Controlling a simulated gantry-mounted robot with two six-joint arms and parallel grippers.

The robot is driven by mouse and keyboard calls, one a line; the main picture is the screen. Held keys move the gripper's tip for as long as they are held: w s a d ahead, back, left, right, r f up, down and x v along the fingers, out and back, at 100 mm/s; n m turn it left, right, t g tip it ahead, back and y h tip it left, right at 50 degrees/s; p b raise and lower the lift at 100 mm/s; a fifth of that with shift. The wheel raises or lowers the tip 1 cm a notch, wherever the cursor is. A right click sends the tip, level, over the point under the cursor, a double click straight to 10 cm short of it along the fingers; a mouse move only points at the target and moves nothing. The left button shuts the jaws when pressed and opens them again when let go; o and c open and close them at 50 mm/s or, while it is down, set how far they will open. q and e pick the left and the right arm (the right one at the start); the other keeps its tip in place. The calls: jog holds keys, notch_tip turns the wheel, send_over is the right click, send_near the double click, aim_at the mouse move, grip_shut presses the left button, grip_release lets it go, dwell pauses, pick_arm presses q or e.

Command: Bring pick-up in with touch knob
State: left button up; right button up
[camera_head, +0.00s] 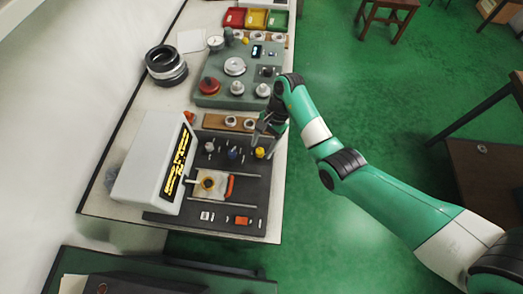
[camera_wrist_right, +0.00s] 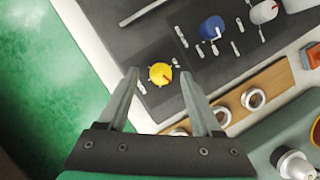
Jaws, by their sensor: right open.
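The yellow knob (camera_head: 260,152) stands at the right end of a row with a blue knob (camera_head: 232,154) and a grey-white knob (camera_head: 209,147). No label is readable to tell which is the touch knob. My left gripper is out of view.
A white box with a yellow-lettered display (camera_head: 150,160) stands left of the panel. A wooden strip with rings (camera_head: 228,123) and a grey-green station (camera_head: 235,85) with knobs lie beyond. Black rings (camera_head: 165,65) are stacked at the left.

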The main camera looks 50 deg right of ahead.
jog(key=shift+a+f, duration=0.2)
jog(key=shift+f, duration=0.3)
grip_shut()
jog(key=shift+r, duration=0.1)
